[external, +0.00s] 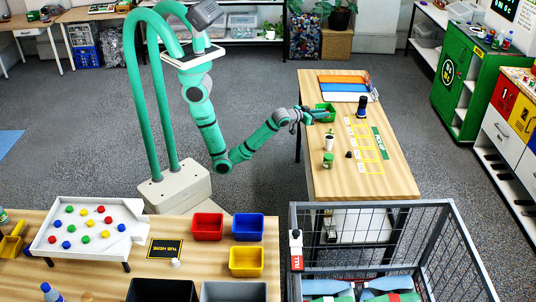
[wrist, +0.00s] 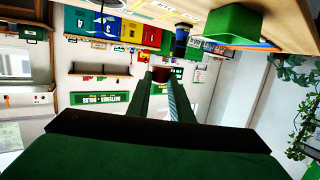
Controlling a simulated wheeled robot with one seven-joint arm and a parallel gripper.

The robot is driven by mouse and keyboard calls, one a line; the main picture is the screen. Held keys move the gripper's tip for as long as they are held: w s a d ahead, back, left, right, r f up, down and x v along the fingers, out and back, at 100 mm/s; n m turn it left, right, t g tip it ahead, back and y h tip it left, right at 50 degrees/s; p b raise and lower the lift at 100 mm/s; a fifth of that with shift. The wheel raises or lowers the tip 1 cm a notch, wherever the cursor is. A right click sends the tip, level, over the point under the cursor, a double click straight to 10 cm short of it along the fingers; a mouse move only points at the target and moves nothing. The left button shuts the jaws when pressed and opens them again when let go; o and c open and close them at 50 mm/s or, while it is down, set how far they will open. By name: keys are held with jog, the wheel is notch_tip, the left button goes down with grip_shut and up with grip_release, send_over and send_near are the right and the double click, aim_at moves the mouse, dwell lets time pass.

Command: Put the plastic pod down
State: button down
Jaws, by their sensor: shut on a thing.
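My gripper (external: 304,114) is at the left edge of the wooden table, close beside the green bin (external: 325,113). In the wrist view, my gripper (wrist: 162,82) has its two fingers shut on a small dark reddish thing between the tips, which appears to be the plastic pod (wrist: 162,74). The pod is too small to make out in the external view. The green bin also shows at the upper right of the wrist view (wrist: 234,24). I cannot tell whether the pod touches anything besides the fingers.
A wire cart (external: 375,207) stands in front.

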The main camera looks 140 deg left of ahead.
jog(key=w+d+f+m+t+h, duration=0.2)
jog(key=w+d+m+t+h, duration=0.15)
jog(key=w+d, duration=0.6)
jog(key=w+d+f+m+t+h, duration=0.2)
jog(key=w+d+m+t, duration=0.25)
jog(key=w+d, duration=0.5)
jog(key=w+d+m+t+h, duration=0.15)
jog(key=d+h, duration=0.25)
jog(key=d, duration=0.5)
jog(key=w+d+m+t+h, duration=0.1)
jog(key=w+d+m+h, duration=0.15)
jog(key=d, duration=0.65)
jog(key=w+d+m+t+h, duration=0.1)
jog(key=d+m+h, duration=0.25)
jog(key=d, duration=0.55)
jog(key=s+d+m+g+h, duration=0.25)
jog(key=d+m+h, duration=0.35)
jog(key=d, duration=0.9)
notch_tip(320, 180, up, 4)
jog(key=m+g+h, duration=1)
jog(key=m+g, duration=0.1)
jog(key=g, duration=0.2)
send_over(175, 222)
jog(key=shift+y, duration=0.25)
jog(key=shift+s+f, duration=0.15)
jog(key=shift+f, duration=6.1)
jog(key=shift+f, duration=0.15)
